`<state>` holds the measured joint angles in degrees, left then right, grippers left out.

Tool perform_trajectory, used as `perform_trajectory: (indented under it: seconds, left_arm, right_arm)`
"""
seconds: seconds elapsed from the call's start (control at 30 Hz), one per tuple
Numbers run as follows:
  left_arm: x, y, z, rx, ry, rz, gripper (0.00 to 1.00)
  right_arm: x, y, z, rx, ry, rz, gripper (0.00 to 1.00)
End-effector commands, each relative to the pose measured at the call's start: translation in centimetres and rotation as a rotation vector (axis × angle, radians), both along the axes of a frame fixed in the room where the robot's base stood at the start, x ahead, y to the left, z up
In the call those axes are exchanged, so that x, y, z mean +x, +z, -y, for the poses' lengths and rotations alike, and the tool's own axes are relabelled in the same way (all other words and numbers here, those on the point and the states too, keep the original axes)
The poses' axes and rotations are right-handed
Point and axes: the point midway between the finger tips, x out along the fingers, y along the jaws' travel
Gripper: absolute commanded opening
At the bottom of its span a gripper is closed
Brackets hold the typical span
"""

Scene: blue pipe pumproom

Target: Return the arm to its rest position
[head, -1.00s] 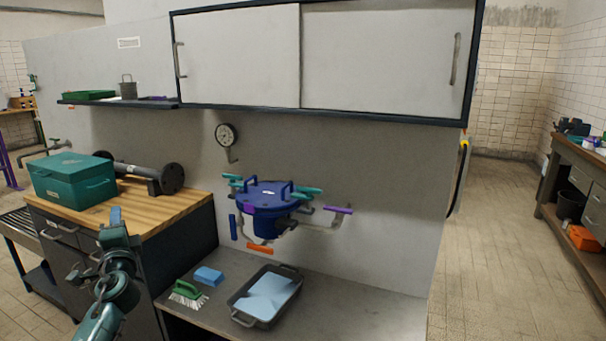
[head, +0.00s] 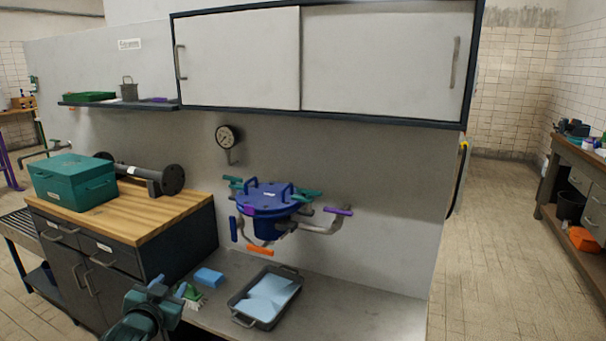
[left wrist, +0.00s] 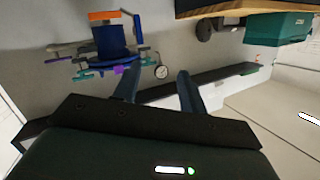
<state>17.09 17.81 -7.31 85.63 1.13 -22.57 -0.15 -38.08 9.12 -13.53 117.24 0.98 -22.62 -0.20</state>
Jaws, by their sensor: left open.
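My left arm comes in at the bottom left of the head view. Its gripper (head: 160,287) is low, in front of the dark cabinet and partly over the green scrubbing brush (head: 192,296). In the left wrist view the two fingers of the left gripper (left wrist: 158,84) are spread apart, with nothing between them. That view is upside down and shows the blue pump vessel (left wrist: 111,42) and the gauge (left wrist: 161,72) beyond the fingers. My right gripper is not in view.
A grey tray (head: 244,318) with light blue sheets and a blue sponge (head: 208,276) lie on the low bench right of the gripper. A teal toolbox (head: 73,182) stands on the wood-topped cabinet (head: 150,212). The blue vessel (head: 265,202) with coloured handles is on the wall.

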Motion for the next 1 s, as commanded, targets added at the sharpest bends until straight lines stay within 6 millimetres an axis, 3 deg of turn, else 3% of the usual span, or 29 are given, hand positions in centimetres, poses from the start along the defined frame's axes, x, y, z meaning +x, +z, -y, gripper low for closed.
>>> perform_trajectory:
  seconds: [0.03, 0.17, 0.3, 0.5, 0.6, 0.73, 1.0]
  left_arm:
    - [-2.0, -2.5, 1.4, -0.010, -0.022, -0.037, 0.42]
    - [-7.8, -7.9, 5.0, -0.045, -0.076, -0.125, 0.42]
    - [-16.1, -13.0, 9.3, -0.109, -0.131, -0.235, 0.42]
    - [-27.2, -16.2, 13.7, -0.211, -0.173, -0.369, 0.42]
    - [-30.7, -16.5, 15.0, -0.250, -0.179, -0.412, 0.42]
    - [-33.2, -16.4, 15.8, -0.277, -0.182, -0.442, 0.42]
    - [-33.7, -16.4, 16.0, -0.283, -0.181, -0.450, 0.42]
  right_arm:
    - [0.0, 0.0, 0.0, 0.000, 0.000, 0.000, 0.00]
    - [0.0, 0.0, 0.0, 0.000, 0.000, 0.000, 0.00]
    - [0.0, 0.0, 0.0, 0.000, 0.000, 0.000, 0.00]
    - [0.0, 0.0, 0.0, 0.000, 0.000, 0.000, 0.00]
    - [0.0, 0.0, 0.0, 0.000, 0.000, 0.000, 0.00]
    - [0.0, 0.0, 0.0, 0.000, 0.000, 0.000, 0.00]
    - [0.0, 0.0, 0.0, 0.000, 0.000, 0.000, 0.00]
